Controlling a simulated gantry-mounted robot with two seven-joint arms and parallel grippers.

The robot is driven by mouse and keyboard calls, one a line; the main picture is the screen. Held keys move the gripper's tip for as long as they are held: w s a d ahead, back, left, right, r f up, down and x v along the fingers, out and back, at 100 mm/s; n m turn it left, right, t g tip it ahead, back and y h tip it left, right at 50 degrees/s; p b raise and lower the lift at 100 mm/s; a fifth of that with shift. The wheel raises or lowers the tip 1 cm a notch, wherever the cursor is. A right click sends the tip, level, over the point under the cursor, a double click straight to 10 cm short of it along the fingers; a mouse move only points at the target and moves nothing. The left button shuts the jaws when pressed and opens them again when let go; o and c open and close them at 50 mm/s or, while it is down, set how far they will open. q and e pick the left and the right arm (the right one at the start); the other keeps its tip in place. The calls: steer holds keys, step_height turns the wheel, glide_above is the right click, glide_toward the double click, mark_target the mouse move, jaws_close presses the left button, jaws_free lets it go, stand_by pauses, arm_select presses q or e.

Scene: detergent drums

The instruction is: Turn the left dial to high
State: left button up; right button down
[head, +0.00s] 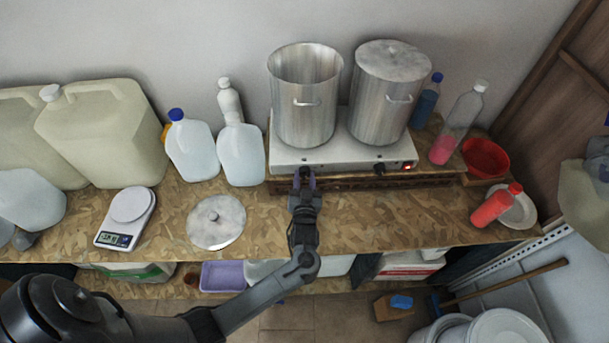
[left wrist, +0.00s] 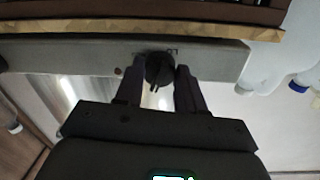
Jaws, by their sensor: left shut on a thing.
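The two-burner hot plate (head: 345,155) is a white-grey unit on a wooden board, with two dials on its front. My left gripper (head: 304,180) reaches up to its left dial and is shut on it. In the left wrist view, which is upside down, the black left dial (left wrist: 159,69) sits between the fingertips of my left gripper (left wrist: 158,84). In the head view the fingers mostly hide this dial. Its setting cannot be read. The right dial (head: 380,167) is free. My right gripper is not in view.
An open steel pot (head: 305,100) and a lidded steel pot (head: 380,110) stand on the hot plate. A red-lit switch (head: 408,165) is at its right end. A loose lid (head: 216,222), a scale (head: 126,218) and white jugs (head: 241,155) are to the left.

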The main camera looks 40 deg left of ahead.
arm_select(q)
steer(key=m+p, duration=0.3)
steer(key=m, duration=0.2)
steer(key=shift+r+p, duration=0.2)
steer(key=shift+p, duration=0.2)
steer(key=m+p, duration=0.2)
steer(key=m, duration=0.2)
steer(key=shift+f, duration=0.1)
steer(key=shift+g, duration=0.3)
steer(key=shift+m, duration=0.3)
steer(key=shift+f, duration=0.1)
steer(key=o, duration=1)
steer(key=shift+o, duration=0.2)
